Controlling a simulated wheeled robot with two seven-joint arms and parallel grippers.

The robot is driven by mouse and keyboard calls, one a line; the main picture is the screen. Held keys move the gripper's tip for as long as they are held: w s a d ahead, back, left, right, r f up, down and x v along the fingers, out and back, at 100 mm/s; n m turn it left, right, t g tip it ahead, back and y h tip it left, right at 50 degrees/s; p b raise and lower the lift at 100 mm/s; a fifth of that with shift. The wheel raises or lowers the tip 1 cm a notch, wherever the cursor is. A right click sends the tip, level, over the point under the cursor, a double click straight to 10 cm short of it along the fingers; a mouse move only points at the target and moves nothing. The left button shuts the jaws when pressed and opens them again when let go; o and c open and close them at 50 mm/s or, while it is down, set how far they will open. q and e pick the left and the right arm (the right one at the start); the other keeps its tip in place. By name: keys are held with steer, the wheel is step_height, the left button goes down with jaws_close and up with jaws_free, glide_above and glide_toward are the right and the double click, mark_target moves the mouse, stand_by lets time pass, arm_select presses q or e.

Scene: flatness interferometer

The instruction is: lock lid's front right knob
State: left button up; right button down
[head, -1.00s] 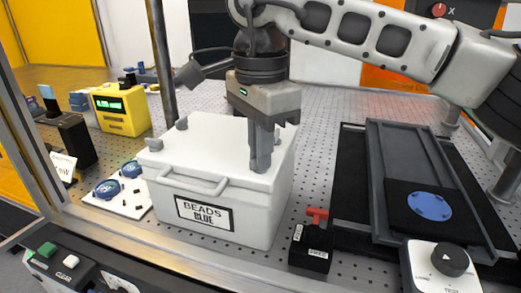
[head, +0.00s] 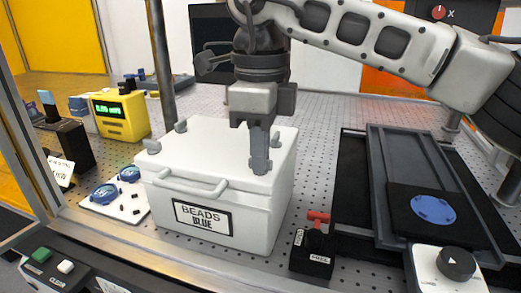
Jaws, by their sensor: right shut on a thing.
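A white box (head: 255,220) labelled "BEADS BLUE" stands on the perforated table with its white lid (head: 215,143) on top. Grey knobs show at the lid's front left (head: 152,146) and back left (head: 181,126). My right gripper (head: 260,165) points straight down at the lid's front right corner. Its fingers are shut on the front right knob, which they mostly hide. The turn of that knob cannot be made out. My left gripper is not in view.
A handle (head: 192,189) juts from the box front. A black block with a red lever (head: 314,245) stands right of the box, near a dark rail stage (head: 400,165). A white card with blue discs (head: 117,205) lies left. A yellow meter (head: 120,117) stands behind.

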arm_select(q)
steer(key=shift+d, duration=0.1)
arm_select(e)
steer(key=shift+r+m, duration=0.1)
steer(key=shift+m, duration=0.2)
steer(key=c, duration=1.6)
jaws_free()
steer(key=shift+o, duration=0.2)
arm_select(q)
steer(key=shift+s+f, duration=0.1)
